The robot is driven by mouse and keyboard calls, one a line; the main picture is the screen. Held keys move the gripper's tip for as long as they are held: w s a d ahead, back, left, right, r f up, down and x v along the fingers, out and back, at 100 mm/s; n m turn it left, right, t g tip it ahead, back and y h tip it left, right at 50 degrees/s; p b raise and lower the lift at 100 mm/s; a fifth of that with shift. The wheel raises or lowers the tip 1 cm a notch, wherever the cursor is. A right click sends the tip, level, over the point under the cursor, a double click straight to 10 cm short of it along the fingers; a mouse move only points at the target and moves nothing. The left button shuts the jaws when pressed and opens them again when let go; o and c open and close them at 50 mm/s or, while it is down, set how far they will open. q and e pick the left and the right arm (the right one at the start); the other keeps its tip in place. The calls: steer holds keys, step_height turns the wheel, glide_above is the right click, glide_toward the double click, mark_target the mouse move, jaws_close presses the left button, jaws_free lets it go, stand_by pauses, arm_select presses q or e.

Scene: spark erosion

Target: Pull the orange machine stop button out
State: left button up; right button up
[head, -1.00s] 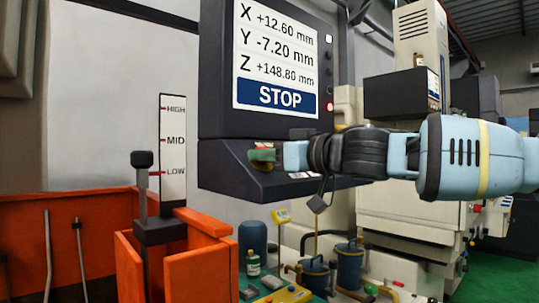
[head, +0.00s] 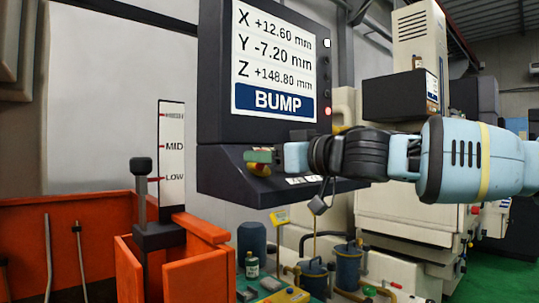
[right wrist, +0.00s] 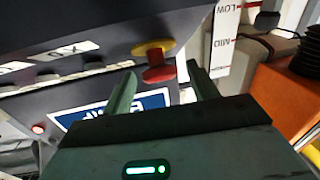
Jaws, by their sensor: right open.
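The orange-red stop button (right wrist: 158,71) has a round cap on a yellow collar and sticks out from the dark control panel. In the head view the button (head: 258,170) is partly hidden by my right gripper's green fingers. My right gripper (right wrist: 161,69) is open, with a finger on each side of the cap in the right wrist view. A gap shows beside each finger there, and nothing is gripped. In the head view my right gripper (head: 260,156) lies just in front of the panel. My left gripper is not in view.
At left stand an orange bin (head: 80,232), a black-knobbed lever (head: 141,190) and a LOW/MID scale (head: 172,165). Several containers and blue pots (head: 348,265) stand below the arm.

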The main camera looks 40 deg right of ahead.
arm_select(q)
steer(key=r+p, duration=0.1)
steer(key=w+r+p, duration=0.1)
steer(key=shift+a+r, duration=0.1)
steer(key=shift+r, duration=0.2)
arm_select(e)
steer(key=v, duration=0.7)
steer(key=shift+s, duration=0.4)
steer(key=shift+d, duration=0.1)
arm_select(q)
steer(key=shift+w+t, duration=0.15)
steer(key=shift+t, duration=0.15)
